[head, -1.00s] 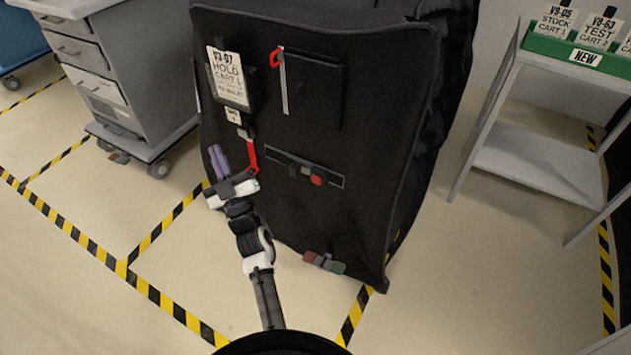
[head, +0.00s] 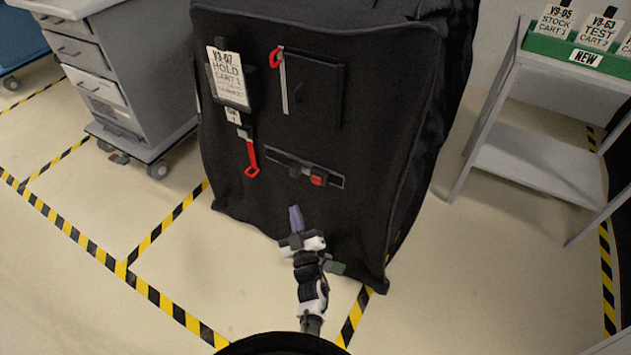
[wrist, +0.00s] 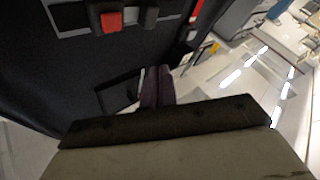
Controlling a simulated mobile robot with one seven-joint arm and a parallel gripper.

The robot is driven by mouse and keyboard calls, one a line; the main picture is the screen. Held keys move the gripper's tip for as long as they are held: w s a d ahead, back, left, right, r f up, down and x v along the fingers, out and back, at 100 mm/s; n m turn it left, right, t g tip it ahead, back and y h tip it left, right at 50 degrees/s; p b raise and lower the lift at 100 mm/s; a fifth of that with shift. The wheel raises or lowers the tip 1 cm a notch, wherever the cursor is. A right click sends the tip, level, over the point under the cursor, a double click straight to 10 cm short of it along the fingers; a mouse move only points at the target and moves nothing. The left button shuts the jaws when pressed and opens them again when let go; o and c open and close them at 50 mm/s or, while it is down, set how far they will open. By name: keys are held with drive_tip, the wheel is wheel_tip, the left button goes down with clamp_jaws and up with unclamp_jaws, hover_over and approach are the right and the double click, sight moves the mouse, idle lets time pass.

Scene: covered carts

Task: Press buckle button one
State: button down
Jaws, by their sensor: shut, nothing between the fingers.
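A black cover hangs over a cart (head: 270,215). A strap across its front carries a buckle with a red button (head: 318,180); a red button also shows at the top of the wrist view (wrist: 110,21). A second buckle low on the cover shows only its green end (head: 336,267), the rest hidden behind my wrist. I cannot tell from any marking which one is button one. My gripper (head: 295,210) has its purple fingers shut and empty, pointing up, below and slightly left of the red button. The fingers show together in the wrist view (wrist: 158,86).
A hold tag (head: 228,78) and a red pull handle (head: 252,160) hang on the cover's left. A second red-topped strap (head: 283,80) lies on a dark panel. A grey drawer cart (head: 140,80) stands left, a grey shelf (head: 535,165) right.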

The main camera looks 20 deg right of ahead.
sight(312, 179)
drive_tip(key=shift+w+d, duration=0.1)
drive_tip(key=w+d, duration=0.6)
drive_tip(key=shift+b, duration=0.4)
drive_tip(key=shift+w+d, duration=0.1)
idle(1.9)
drive_tip(key=shift+w+d, duration=0.2)
drive_tip(key=shift+w, duration=0.05)
drive_tip(key=shift+w+d, duration=0.4)
drive_tip(key=shift+d, duration=0.05)
idle(1.0)
drive_tip(key=shift+s, duration=0.1)
drive_tip(key=shift+s+a, duration=0.65)
drive_tip(key=shift+a, duration=0.05)
drive_tip(key=shift+s+a+p, duration=0.55)
drive_tip(key=shift+s+a, duration=1.2)
drive_tip(key=shift+a, duration=0.05)
